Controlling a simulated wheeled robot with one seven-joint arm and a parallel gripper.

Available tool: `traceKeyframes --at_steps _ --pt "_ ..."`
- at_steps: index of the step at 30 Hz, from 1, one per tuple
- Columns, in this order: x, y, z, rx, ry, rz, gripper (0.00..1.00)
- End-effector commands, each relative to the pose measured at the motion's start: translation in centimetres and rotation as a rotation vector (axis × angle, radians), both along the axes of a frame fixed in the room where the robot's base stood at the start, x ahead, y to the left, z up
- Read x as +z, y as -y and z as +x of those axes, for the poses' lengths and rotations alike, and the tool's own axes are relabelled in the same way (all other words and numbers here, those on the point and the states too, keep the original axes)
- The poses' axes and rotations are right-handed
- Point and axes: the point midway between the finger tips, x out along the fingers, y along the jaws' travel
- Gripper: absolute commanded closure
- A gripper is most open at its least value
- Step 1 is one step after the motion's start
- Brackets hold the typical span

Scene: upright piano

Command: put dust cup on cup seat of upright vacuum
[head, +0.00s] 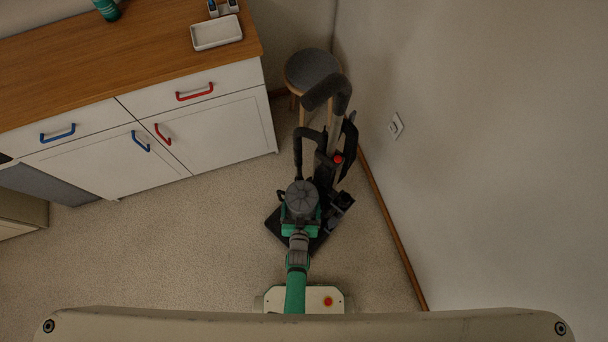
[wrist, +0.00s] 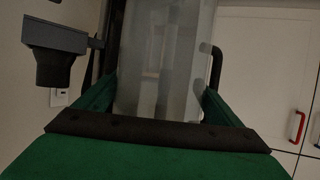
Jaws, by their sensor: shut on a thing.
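The dust cup (head: 300,194) has a dark grey round lid in the head view. In the wrist view its clear, cloudy body (wrist: 165,60) stands between the green fingers. My gripper (head: 300,226) is shut on the cup; in the wrist view the gripper (wrist: 156,92) has one finger on each side of it. The upright vacuum (head: 337,158), black and grey with a red button, stands just behind and right of the cup in the head view. Its black base (head: 275,221) shows below. The cup seat is hidden, and I cannot tell whether the cup touches it.
A round dark stool (head: 312,68) stands behind the vacuum. A white cabinet (head: 215,130) with a wooden top is at the left. A wall (head: 480,150) with a socket (head: 396,125) is close on the right. The carpet (head: 150,245) at the left is clear.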

Motion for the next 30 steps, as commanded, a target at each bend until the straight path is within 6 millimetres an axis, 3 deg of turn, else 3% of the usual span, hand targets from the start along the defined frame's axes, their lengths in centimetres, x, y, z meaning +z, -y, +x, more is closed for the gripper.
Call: traceKeyframes --at_steps 12,20,29,30 --pt "-2.7 1.2 1.5 0.014 0.003 -0.001 0.46" --pt "-5.2 1.5 1.4 0.004 0.001 0.001 0.46" --pt "-5.5 1.6 1.4 0.002 0.003 0.001 0.46" --pt "-5.6 1.5 1.3 0.004 0.0 0.001 0.04"
